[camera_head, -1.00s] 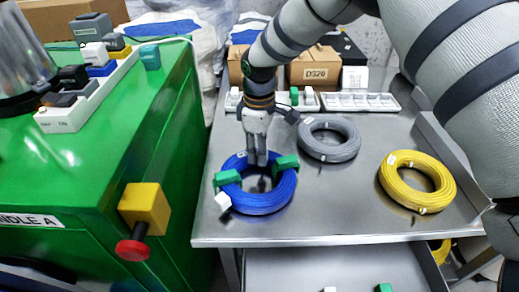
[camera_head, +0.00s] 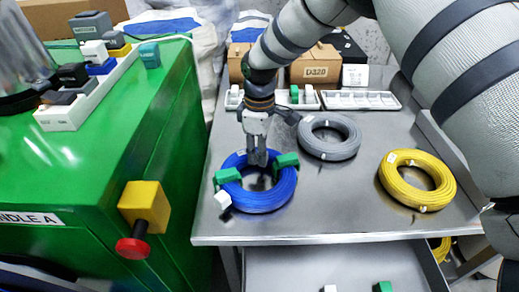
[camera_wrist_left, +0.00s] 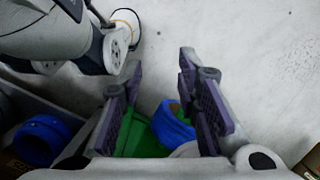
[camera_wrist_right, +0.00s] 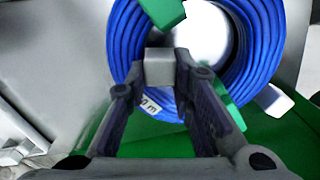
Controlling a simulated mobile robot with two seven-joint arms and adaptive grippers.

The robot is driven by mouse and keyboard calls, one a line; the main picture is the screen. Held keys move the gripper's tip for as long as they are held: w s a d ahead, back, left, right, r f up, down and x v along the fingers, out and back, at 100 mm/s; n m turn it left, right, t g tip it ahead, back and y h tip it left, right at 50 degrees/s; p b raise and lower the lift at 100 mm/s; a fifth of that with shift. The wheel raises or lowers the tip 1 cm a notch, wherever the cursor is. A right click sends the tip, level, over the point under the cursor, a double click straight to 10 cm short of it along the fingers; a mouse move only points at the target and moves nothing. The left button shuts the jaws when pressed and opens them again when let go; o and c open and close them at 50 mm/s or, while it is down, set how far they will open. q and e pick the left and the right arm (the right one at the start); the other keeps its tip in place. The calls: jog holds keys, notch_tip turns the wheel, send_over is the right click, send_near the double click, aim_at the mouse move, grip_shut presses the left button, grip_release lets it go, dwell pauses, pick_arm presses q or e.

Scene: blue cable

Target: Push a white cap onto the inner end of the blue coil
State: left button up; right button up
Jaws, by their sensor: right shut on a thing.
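The blue coil (camera_head: 262,201) lies flat near the left front of the steel table, with green clips (camera_head: 287,160) around its ring. A white cap (camera_head: 222,199) sits at its lower left outer edge; it also shows in the right wrist view (camera_wrist_right: 274,100). My right gripper (camera_head: 257,160) points down at the coil's central opening. In the right wrist view it is shut on another white cap (camera_wrist_right: 160,68), at the inner side of the ring. The coil's inner end is hidden, so I cannot tell whether the cap touches it. My left gripper (camera_wrist_left: 155,70) is open and empty, away from the coil.
A grey coil (camera_head: 329,137) and a yellow coil (camera_head: 416,181) lie to the right on the table. White trays (camera_head: 362,100) line the back. The green cabinet (camera_head: 160,140) with a yellow and red handle (camera_head: 143,207) stands left. The table's front middle is clear.

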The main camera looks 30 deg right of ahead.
jog(key=shift+f, duration=0.15)
dwell(0.4)
jog(key=shift+r, duration=0.65)
jog(key=shift+s+f, duration=0.1)
jog(key=shift+f, duration=0.8)
dwell(3.1)
jog(key=o, duration=0.5)
jog(key=shift+f, duration=0.1)
jog(key=shift+c, duration=0.2)
jog(key=o, duration=0.7)
